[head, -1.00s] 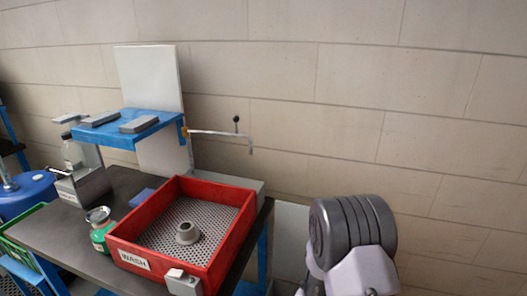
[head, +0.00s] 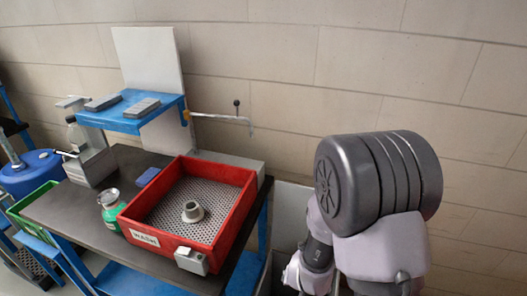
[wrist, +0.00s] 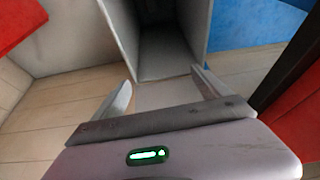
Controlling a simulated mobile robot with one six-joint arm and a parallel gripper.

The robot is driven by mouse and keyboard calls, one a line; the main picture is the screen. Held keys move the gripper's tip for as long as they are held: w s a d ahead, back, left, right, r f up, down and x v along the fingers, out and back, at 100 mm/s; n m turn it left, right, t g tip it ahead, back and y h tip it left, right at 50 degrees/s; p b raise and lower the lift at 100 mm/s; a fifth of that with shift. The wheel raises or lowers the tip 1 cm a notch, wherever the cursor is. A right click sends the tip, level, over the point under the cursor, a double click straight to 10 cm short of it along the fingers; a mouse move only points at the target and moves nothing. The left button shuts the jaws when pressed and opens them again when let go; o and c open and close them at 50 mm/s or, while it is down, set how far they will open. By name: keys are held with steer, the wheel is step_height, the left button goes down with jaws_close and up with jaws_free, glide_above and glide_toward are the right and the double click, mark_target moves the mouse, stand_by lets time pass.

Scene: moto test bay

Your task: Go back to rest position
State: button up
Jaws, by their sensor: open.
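My gripper (wrist: 160,92) shows in the wrist view with its two fingers apart and nothing between them. Beyond the fingertips is a grey open-fronted box or channel (wrist: 112,45), apart from them as far as I can tell. In the head view my arm is folded at the lower right, clear of the bench. The gripper's fingers cannot be made out in the head view.
A red wash tray (head: 228,235) with a perforated floor stands on the dark bench (head: 65,215), holding a grey flanged part (head: 192,212). A green jar (head: 110,209) stands beside it. A blue shelf (head: 130,118) with a tap arm (head: 225,118) rises behind.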

steer(key=shift+s+r, duration=0.3)
steer(key=shift+r, duration=0.35)
steer(key=a+r+t+y+b, duration=0.1)
steer(key=a+r+y+b, duration=0.15)
steer(key=r, duration=1.15)
steer(key=s+r+m, duration=0.1)
steer(key=s+r, duration=1.1)
steer(key=s, duration=0.4)
steer(key=shift+d+y+b, duration=0.35)
steer(key=shift+d+b, duration=0.05)
steer(key=shift+s, duration=0.1)
